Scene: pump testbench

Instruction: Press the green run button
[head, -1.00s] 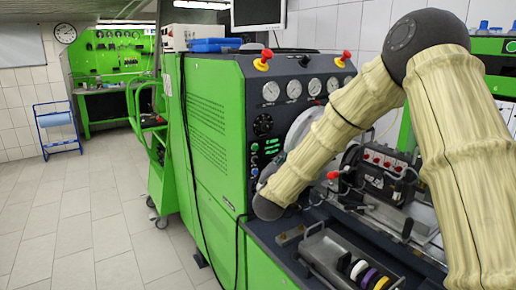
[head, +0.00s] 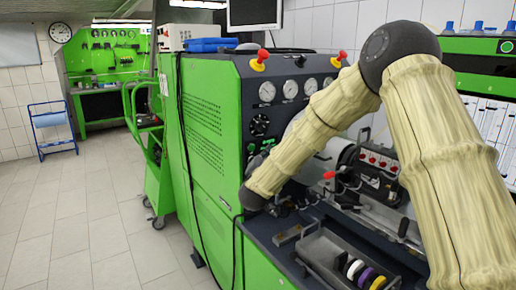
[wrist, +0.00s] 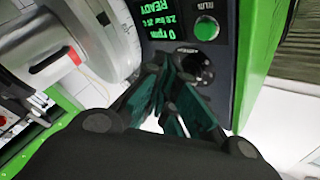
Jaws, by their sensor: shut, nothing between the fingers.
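The green run button (wrist: 206,27) is a round green cap on the dark control panel, near the top of the wrist view. Its label reads upside down there. My gripper (wrist: 168,110) is shut and empty, its dark teal fingers in front of the panel. The fingertips appear close to a black rotary knob (wrist: 194,68), which lies between them and the button in the picture. I cannot tell whether they touch the panel. In the head view my arm hides the gripper, and the button is too small to make out surely.
A lit display (wrist: 162,20) beside the button shows READY. A large pale round part (wrist: 95,35) lies left of the panel. In the head view, the green testbench (head: 205,135) carries gauges, red-topped knobs and a tray (head: 330,258) with coloured rings. Open floor lies left.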

